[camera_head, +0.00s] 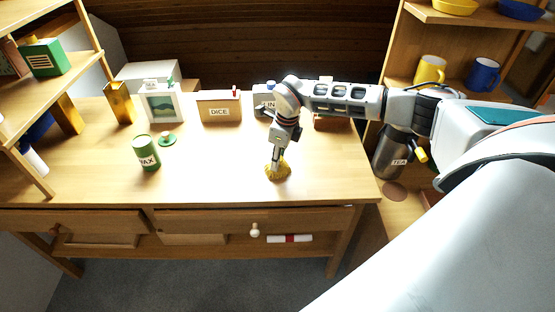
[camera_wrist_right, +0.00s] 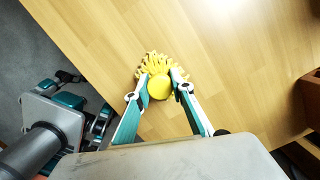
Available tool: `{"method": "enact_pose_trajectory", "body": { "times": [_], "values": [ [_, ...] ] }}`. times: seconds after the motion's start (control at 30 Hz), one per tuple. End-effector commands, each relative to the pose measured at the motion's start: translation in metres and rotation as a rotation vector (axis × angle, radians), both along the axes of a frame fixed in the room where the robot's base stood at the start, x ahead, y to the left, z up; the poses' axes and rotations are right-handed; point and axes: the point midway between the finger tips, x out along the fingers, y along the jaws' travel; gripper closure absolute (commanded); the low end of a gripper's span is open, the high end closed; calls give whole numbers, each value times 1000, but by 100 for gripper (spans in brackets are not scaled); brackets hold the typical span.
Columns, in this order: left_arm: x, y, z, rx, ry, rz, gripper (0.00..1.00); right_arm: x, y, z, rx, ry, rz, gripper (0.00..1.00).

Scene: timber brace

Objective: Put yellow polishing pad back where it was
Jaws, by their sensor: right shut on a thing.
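The yellow polishing pad (camera_head: 278,172) is a round, fringed pad at the front right part of the wooden table. My right gripper (camera_head: 275,164) reaches down to it from the right and is shut on it. In the right wrist view the pad (camera_wrist_right: 158,84) shows a smooth yellow knob with a fringe around it, and the two fingertips of the gripper (camera_wrist_right: 160,82) press the knob from both sides. The pad is at or just above the table top; I cannot tell if it touches.
A green WAX tin (camera_head: 146,153) and a green lid (camera_head: 167,139) are on the table's left. A shelf with mugs (camera_head: 430,70) and a TEA canister (camera_head: 391,152) is at right. The table's middle is clear.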

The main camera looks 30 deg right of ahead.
Motion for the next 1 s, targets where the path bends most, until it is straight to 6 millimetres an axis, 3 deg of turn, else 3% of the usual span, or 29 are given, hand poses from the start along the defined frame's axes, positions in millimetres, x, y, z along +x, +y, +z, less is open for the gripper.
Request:
{"method": "enact_pose_trajectory", "body": {
  "times": [0.03, 0.07, 0.1, 0.4, 0.53, 1.0],
  "values": [
    [0, 0, -1, 0, 0, 0, 64, 0, 0, -2, 0, 1, 0, 97],
    [0, 0, 0, 0, 0, 0, 64, 0, 0, -2, 0, 1, 0, 70],
    [0, 0, 0, -1, 0, 1, 64, 0, 0, -2, 0, 1, 0, 60],
    [0, 0, 1, -1, -2, 0, 64, 0, 0, -1, 0, 1, 0, 60],
    [1, 0, 2, -2, -3, 0, 64, 0, -1, 8, 0, -1, 0, 60],
    [0, 0, 0, -1, -2, 0, 64, -11, -8, 95, 0, -3, 0, 60]
  ]
}}
